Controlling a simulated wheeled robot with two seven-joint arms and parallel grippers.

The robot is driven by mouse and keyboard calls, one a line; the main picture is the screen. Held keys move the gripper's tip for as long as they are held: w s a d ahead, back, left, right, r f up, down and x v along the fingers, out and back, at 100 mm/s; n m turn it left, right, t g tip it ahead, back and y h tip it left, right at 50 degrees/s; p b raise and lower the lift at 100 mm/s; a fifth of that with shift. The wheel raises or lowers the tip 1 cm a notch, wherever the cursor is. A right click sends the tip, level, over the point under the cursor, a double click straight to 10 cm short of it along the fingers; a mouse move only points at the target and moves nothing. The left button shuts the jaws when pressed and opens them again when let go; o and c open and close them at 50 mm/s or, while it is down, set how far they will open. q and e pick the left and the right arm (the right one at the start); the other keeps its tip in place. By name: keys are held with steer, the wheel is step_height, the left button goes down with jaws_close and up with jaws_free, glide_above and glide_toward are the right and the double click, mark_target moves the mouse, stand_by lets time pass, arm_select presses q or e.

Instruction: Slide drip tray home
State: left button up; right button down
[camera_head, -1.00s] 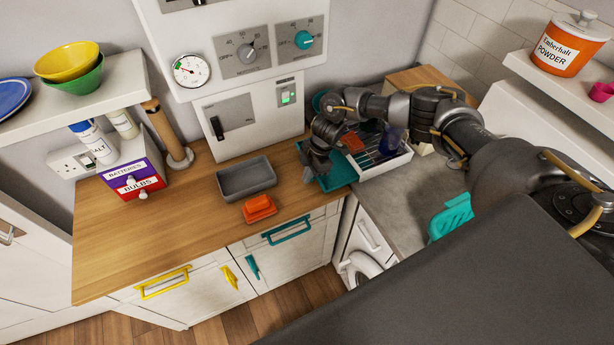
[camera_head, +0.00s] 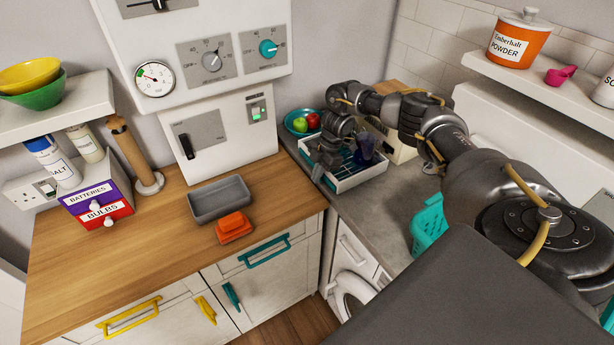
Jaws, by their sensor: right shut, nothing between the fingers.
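A white dish rack (camera_head: 362,180) stands on the grey counter at the right. My right gripper (camera_head: 318,174) is shut and empty at the rack's left end, pointing down. My left gripper is not in view.
A dark blue cup (camera_head: 364,150) stands in the rack. A grey tub (camera_head: 219,198) and an orange sponge (camera_head: 234,227) sit on the wooden counter. A teal basket (camera_head: 428,226) is at the right.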

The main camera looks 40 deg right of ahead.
steer(key=shift+s+d+f, duration=0.1)
steer(key=shift+s+d, duration=0.05)
steer(key=shift+d, duration=0.15)
steer(key=shift+a, duration=0.2)
steer(key=a+p, duration=0.3)
steer(key=a, duration=0.1)
steer(key=shift+w+r+p, duration=0.25)
steer(key=shift+r+p, duration=0.05)
steer(key=shift+r, duration=0.1)
steer(key=shift+w+d+r+b, duration=0.2)
steer(key=shift+d+r+b, duration=0.25)
steer(key=shift+b, duration=0.6)
steer(key=b+v, duration=0.1)
steer(key=v, duration=0.7)
steer(key=shift+s+a+r, duration=0.15)
steer(key=shift+a+r, duration=0.05)
